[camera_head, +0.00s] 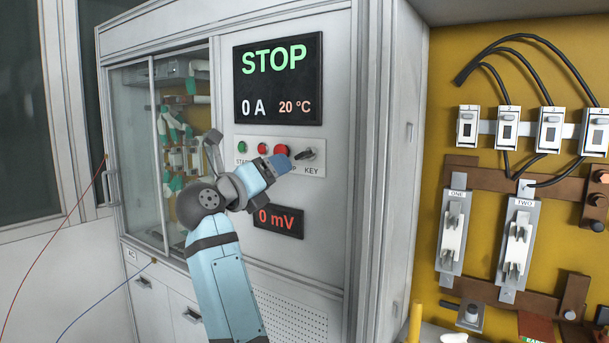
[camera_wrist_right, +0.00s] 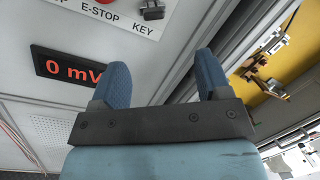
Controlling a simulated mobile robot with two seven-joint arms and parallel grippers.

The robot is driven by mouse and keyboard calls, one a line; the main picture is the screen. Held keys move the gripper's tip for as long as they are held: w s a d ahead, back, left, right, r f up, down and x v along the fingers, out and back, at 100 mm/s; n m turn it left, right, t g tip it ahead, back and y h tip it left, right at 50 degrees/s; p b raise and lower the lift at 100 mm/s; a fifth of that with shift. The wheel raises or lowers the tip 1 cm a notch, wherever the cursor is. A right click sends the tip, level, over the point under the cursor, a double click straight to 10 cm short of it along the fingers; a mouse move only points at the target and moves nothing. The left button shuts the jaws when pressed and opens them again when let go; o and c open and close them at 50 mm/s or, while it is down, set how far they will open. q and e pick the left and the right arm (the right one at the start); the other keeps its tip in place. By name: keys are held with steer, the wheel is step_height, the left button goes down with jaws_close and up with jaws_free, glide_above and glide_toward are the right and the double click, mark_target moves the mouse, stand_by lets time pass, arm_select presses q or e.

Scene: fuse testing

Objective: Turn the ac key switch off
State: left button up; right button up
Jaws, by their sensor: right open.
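The dark key switch (camera_head: 306,154) sits above the KEY label at the right end of the white button panel on the cabinet. It also shows at the top edge of the right wrist view (camera_wrist_right: 152,12). My right gripper (camera_head: 279,164) is just left of the switch in the head view and partly covers the panel. In the right wrist view the two blue fingers of the gripper (camera_wrist_right: 162,75) are apart with nothing between them, and the switch lies beyond their tips. I see no contact with the switch. My left gripper is not in view.
Green and red buttons (camera_head: 242,147) sit left of the switch. The STOP display (camera_head: 278,78) is above and the 0 mV display (camera_head: 277,220) below. A glass-doored compartment (camera_head: 135,150) is at left. A yellow fuse board (camera_head: 445,120) with cables stands at right.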

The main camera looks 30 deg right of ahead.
mark_target(298, 156)
steer(key=w+d, duration=0.2)
steer(key=d, duration=0.2)
steer(key=w+d+r+y, duration=0.1)
steer(key=d, duration=0.3)
steer(key=w+d+r+y+p, duration=0.1)
steer(key=w+d, duration=0.1)
steer(key=d, duration=0.2)
steer(key=shift+w+m, duration=0.3)
steer(key=c, duration=0.9)
